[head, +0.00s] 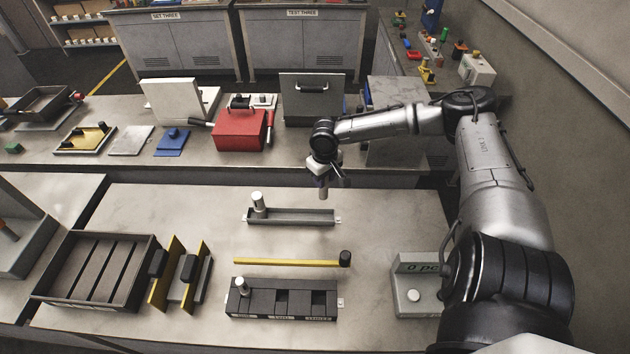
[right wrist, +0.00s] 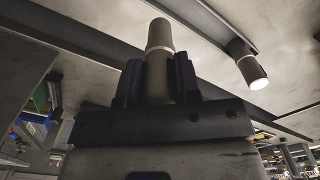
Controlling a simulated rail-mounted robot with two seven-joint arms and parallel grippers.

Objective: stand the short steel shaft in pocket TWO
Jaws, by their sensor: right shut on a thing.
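My right gripper (head: 324,178) is shut on a steel shaft (head: 323,193), which hangs roughly upright above the table, right of the long grey tray (head: 300,217). In the right wrist view the shaft (right wrist: 160,40) projects between the two dark fingers of the gripper (right wrist: 157,80). A second steel shaft (head: 258,202) stands at the left end of the tray; it also shows in the right wrist view (right wrist: 248,68). The dark pocket block (head: 284,286) lies at the front; a shaft (head: 243,288) stands in its left pocket. Its middle and right pockets look empty. Its front labels are too small to read surely. My left gripper is out of view.
A yellow bar with a black end (head: 290,262) lies between tray and block. A slatted dark crate (head: 97,272) and yellow plates with black handles (head: 165,274) stand left. A grey box with a display (head: 415,283) stands right. Table between tray and my gripper is clear.

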